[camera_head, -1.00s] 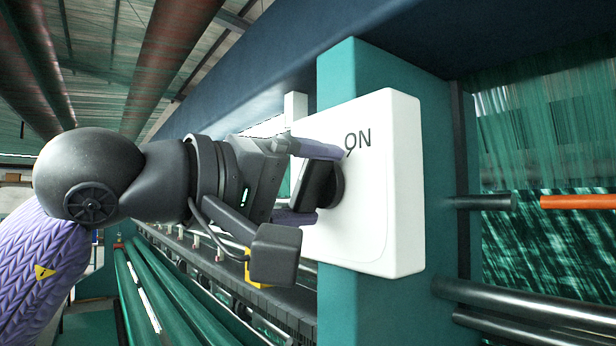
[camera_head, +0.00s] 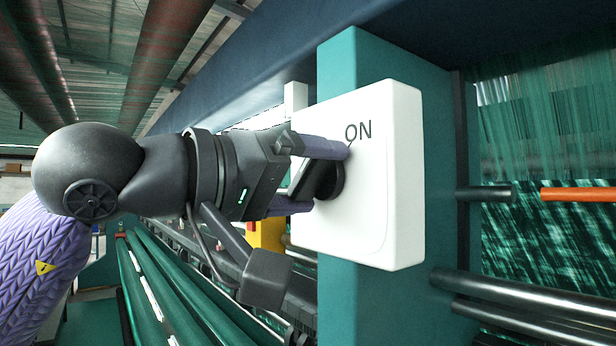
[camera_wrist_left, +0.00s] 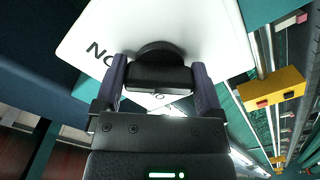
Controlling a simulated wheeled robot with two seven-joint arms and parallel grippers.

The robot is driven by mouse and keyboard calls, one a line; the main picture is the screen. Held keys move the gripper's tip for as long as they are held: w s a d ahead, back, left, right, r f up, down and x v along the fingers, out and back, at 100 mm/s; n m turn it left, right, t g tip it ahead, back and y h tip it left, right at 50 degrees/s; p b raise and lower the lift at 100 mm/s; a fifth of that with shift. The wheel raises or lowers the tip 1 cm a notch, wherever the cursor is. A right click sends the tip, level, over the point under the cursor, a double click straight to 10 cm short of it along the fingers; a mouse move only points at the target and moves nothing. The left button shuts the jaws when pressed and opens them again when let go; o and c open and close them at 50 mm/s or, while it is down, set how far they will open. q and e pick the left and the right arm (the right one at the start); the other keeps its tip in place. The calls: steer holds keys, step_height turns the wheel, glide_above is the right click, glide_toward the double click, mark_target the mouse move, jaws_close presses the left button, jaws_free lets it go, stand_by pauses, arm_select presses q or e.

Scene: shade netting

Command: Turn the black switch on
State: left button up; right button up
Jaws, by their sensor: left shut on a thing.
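The black switch (camera_head: 331,181) is a rotary knob on a white panel (camera_head: 390,180) marked "ON" at its upper part. My left gripper (camera_head: 322,176) has its two purple fingers on either side of the knob's handle and is shut on it. In the left wrist view the black switch (camera_wrist_left: 158,72) sits between the fingers of the left gripper (camera_wrist_left: 160,80), with the white panel (camera_wrist_left: 200,35) behind. The lettering shows at the left there. Part of the knob is hidden by the fingers. My right gripper is not in view.
The panel is fixed to a teal post (camera_head: 338,70). Metal rods (camera_head: 520,300) and an orange rod (camera_head: 580,194) run to the right. A yellow box with a red button (camera_head: 267,235) stands behind the gripper. Green rollers lie at lower left.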

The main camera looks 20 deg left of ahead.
arm_select(q)
steer(key=o, duration=1)
steer(key=shift+f, duration=0.15)
steer(key=shift+c, duration=0.2)
steer(key=b+v, duration=0.3)
steer(key=v, duration=0.7)
